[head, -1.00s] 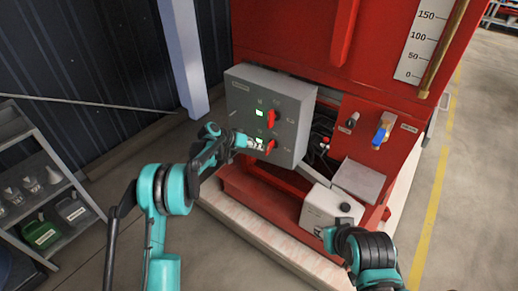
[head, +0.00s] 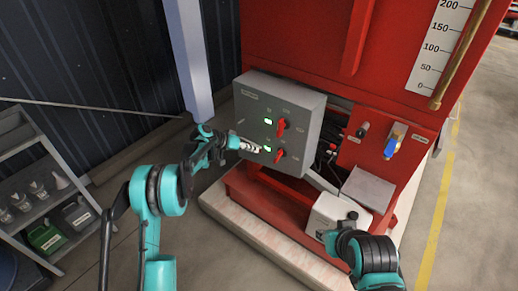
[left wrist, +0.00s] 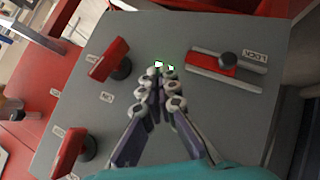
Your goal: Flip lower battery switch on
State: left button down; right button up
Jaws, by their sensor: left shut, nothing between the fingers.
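The grey control box (head: 300,103) carries two red switches. The lower battery switch (head: 279,156) has a slanted red handle with a lit green lamp (head: 266,149) to its left. It shows in the left wrist view (left wrist: 108,60) at upper left. The upper switch (head: 281,127) stands above it; its handle is more upright. My left gripper (head: 256,148) is shut and empty at the panel, left of the lower switch and apart from its handle. In the left wrist view its fingertips (left wrist: 163,72) are close to the green lamp. My right gripper (head: 327,238) is by the white container; its fingers are unclear.
A slotted part with a black knob (left wrist: 228,62) is on the panel near my left fingers. A blue-handled valve (head: 391,146) is on the red frame to the right. A white container (head: 335,212) stands below. A shelf (head: 38,205) is at left.

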pick_arm(q)
jog(key=a+r+p, duration=0.1)
jog(key=a, duration=0.5)
jog(key=shift+s+a, duration=0.3)
jog(key=shift+s, duration=0.15)
